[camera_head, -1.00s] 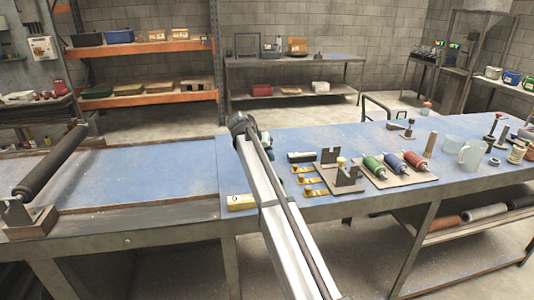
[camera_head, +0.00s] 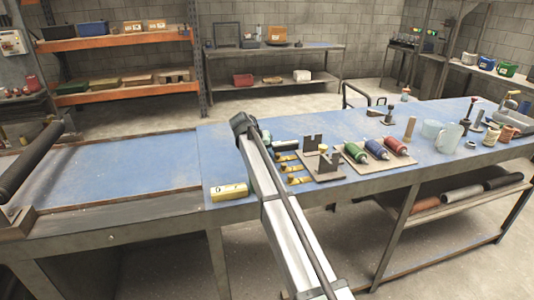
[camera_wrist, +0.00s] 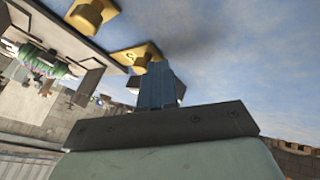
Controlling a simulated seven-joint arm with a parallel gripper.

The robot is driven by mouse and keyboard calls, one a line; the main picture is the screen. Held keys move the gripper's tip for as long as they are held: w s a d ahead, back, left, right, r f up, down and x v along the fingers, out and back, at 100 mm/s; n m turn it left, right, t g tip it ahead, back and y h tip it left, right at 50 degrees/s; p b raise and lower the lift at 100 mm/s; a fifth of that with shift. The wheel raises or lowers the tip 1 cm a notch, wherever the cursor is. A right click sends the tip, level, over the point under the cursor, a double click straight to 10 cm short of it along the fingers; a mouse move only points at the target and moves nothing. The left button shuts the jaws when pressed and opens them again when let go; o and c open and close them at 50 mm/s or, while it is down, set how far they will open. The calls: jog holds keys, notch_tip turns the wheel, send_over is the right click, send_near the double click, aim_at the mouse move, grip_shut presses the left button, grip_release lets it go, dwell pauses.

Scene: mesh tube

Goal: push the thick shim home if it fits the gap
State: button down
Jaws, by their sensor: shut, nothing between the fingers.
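Three brass shims with knobs lie in a row on the blue bench: a far one (camera_head: 284,157), a middle one (camera_head: 291,168) and a near one (camera_head: 299,180). I cannot tell which is the thick shim. Right of them, dark upright blocks (camera_head: 331,165) stand on a flat plate, with a pale yellow knob (camera_head: 323,148) between them; how deep it sits is unclear. My gripper shows in the wrist view (camera_wrist: 159,75), shut and empty, its fingertips close to a brass shim (camera_wrist: 138,54). Another shim (camera_wrist: 90,14) lies farther off. Contact is unclear. My arm hides the fingers in the head view.
A yellow marked block (camera_head: 229,191) lies left of my arm near the front edge. Green, blue and red bottles (camera_head: 376,150) lie on a board at right. Clear jugs (camera_head: 447,138) stand farther right. The bench's left part (camera_head: 110,175) is clear.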

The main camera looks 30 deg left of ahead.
jog(key=shift+w+d, duration=1.85)
jog(key=shift+w, duration=0.05)
jog(key=s+a, duration=0.1)
jog(key=a, duration=0.1)
jog(key=s+a, duration=0.1)
jog(key=a, duration=0.1)
jog(key=shift+s, duration=0.15)
jog(key=v, duration=1)
